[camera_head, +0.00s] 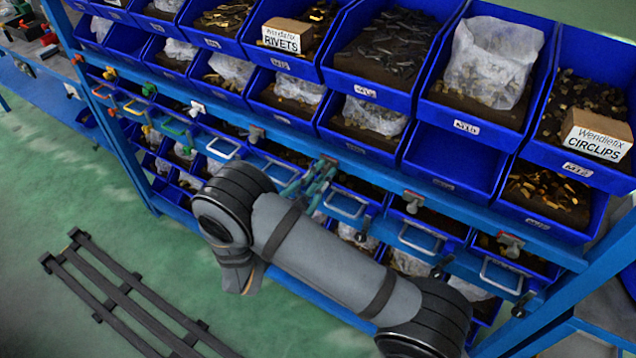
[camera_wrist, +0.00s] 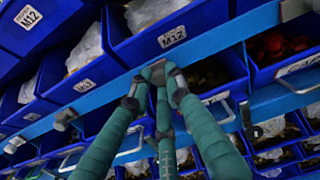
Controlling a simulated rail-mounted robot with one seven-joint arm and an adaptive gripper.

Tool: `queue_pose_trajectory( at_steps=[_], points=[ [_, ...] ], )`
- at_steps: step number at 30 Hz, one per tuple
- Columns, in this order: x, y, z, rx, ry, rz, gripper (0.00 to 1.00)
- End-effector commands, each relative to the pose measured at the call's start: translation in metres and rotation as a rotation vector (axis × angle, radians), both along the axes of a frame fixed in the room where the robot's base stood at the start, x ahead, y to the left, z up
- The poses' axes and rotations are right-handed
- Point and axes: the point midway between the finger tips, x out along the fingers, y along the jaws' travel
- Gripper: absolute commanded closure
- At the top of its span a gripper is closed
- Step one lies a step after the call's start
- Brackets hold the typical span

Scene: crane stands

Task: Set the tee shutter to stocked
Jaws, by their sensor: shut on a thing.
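My gripper (camera_head: 325,172) has teal fingers and is at the blue shelf rail, in the middle of the head view. In the wrist view the fingertips (camera_wrist: 159,74) come together at the rail, shut on a small fitting there. The fingers hide most of this fitting, so its shape and setting cannot be read. Similar small fittings sit along the same rail, one to the left (camera_head: 255,133) and one to the right (camera_head: 413,200). In the wrist view another grey fitting (camera_wrist: 65,118) shows to the left of the fingers. No word "stocked" is readable.
Blue bins with bagged and loose hardware fill the rack above the rail, including a CIRCLIPS box (camera_head: 597,135) and a RIVETS box (camera_head: 287,36). U-shaped handles (camera_head: 421,239) stick out below the rail. A dark slatted frame (camera_head: 125,300) lies on the green floor.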

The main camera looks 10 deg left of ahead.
Motion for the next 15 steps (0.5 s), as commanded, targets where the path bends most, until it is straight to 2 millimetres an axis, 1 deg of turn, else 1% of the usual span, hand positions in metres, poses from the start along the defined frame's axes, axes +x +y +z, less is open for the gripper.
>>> queue_pose_trajectory(
  at_steps=[1, 8, 9, 15],
  points=[
    [0.0014, 0.0035, -0.0003, 0.002, 0.002, 0.008, 1.00],
    [0.0010, 0.0060, 0.0004, 0.002, 0.001, 0.015, 1.00],
    [0.0009, 0.0062, 0.0004, 0.002, 0.001, 0.015, 0.81],
    [0.0007, 0.0056, 0.0003, 0.002, 0.001, 0.014, 0.69]
  ],
)
